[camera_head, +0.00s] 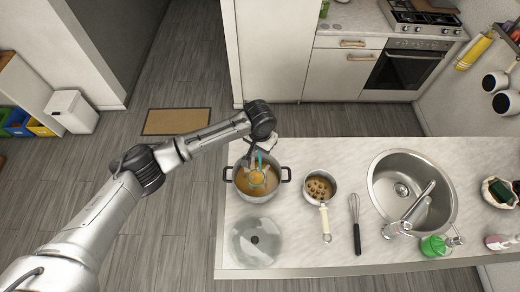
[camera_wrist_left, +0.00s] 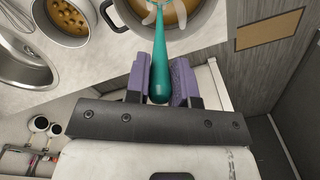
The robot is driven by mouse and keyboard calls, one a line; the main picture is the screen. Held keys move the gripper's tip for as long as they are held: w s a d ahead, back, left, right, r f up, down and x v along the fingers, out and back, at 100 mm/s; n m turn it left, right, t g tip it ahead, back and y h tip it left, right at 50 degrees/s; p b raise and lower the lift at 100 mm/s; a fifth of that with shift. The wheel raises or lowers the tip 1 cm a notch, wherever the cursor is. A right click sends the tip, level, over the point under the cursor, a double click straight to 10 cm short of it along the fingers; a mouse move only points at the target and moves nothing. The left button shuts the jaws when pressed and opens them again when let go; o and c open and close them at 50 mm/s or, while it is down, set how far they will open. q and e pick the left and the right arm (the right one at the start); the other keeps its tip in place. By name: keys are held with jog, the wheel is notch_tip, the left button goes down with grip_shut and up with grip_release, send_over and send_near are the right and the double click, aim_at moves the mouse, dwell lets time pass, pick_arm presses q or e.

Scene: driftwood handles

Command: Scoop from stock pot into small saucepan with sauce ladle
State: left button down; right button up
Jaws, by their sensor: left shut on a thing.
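The stock pot (camera_head: 258,201) stands on the counter with orange-brown soup in it; its rim also shows at the top of the wrist view (camera_wrist_left: 214,27). My left gripper (camera_head: 265,146) is above the pot's far side, shut on the teal handle of the sauce ladle (camera_head: 259,160). In the wrist view the handle (camera_wrist_left: 160,50) runs between the purple finger pads of the left gripper (camera_wrist_left: 160,82). The ladle's head is down in the pot, partly hidden by soup and arm. The small saucepan (camera_head: 308,193) stands right of the pot, holding several round brown pieces. My right gripper is not in view.
A glass lid (camera_head: 256,243) lies in front of the pot. The saucepan's cream handle (camera_head: 325,222) points toward the front edge. A whisk (camera_head: 355,220) lies to its right, then the sink (camera_head: 375,190) with its tap. A narrow gap separates pot and saucepan.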

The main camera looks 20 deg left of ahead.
pick_arm(q)
jog(key=shift+r, duration=1.55)
jog(key=shift+r, duration=2.95)
